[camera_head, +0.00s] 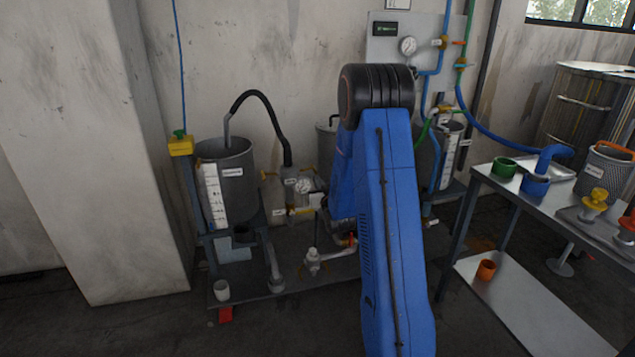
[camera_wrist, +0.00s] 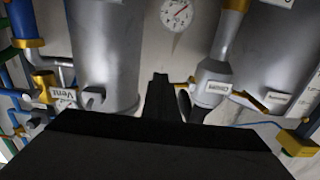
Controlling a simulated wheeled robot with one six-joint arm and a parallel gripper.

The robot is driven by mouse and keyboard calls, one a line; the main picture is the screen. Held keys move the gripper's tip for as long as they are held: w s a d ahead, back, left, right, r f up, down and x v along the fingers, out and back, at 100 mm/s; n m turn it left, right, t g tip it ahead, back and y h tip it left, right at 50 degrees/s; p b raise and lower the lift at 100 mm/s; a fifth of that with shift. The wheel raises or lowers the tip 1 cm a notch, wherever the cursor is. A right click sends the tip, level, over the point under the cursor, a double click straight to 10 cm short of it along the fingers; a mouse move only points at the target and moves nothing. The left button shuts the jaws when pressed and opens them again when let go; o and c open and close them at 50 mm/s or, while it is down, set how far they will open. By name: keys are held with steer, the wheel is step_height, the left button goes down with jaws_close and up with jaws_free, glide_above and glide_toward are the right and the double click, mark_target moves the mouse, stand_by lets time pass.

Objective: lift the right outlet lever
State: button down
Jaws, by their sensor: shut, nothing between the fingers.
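I cannot tell for sure which part is the right outlet lever. In the wrist view a thin yellow lever (camera_wrist: 249,101) lies right of my gripper (camera_wrist: 160,78), beside a grey fitting (camera_wrist: 213,73) with a white label. A yellow block-like handle (camera_wrist: 299,143) is at the far right. My gripper shows as a dark narrow shape pointing into the scene, shut and empty, apart from these handles as far as I can see. In the head view a red-orange lever (camera_head: 350,240) sits on a low pipe; my blue arm hides my gripper and much of the right-hand vessel.
A grey cylinder (camera_wrist: 106,50) and pipe fittings crowd close around my gripper. A left vessel (camera_head: 236,182) stands on a frame. A metal bench (camera_head: 535,212) with cups stands to the right, with an orange cup (camera_head: 486,270) on its lower shelf. Floor at front left is clear.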

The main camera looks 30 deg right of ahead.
steer(key=shift+f, duration=0.15)
steer(key=v, duration=0.9)
stand_by(0.5)
stand_by(0.4)
steer(key=s+a+r+n+g+y, duration=0.1)
steer(key=s+a+r+g+y, duration=0.15)
steer(key=s+a+r, duration=0.45)
steer(key=s+a+r+n+g+y, duration=0.1)
steer(key=s+a+r+g, duration=0.25)
steer(key=s+a, duration=0.35)
steer(key=s+a+g, duration=0.3)
steer(key=s+a, duration=0.2)
steer(key=s, duration=0.9)
steer(key=s+a+r+n+g+y, duration=0.1)
steer(key=s+a+g, duration=0.2)
steer(key=s, duration=1.1)
steer(key=a, duration=0.3)
steer(key=shift+a+g, duration=0.25)
steer(key=shift+g, duration=0.05)
